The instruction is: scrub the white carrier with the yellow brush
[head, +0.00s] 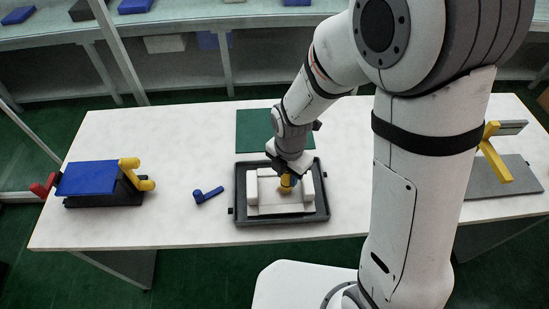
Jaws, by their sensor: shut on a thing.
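The white carrier (265,192) lies in a dark grey tray (240,211) in the middle of the white table. My gripper (288,172) points down over the carrier's right half and is shut on the yellow brush (287,184). The brush is upright, with its lower end at the carrier. Whether its bristles touch the surface is too small to tell. My fingers hide the brush's top, and my forearm covers part of the space behind it.
A small blue angled piece (207,194) lies left of the tray. A blue-topped box with a yellow handle (88,177) stands at the left end. A green mat (252,132) lies behind the tray. A grey plate with a yellow upright (495,163) stands at the right.

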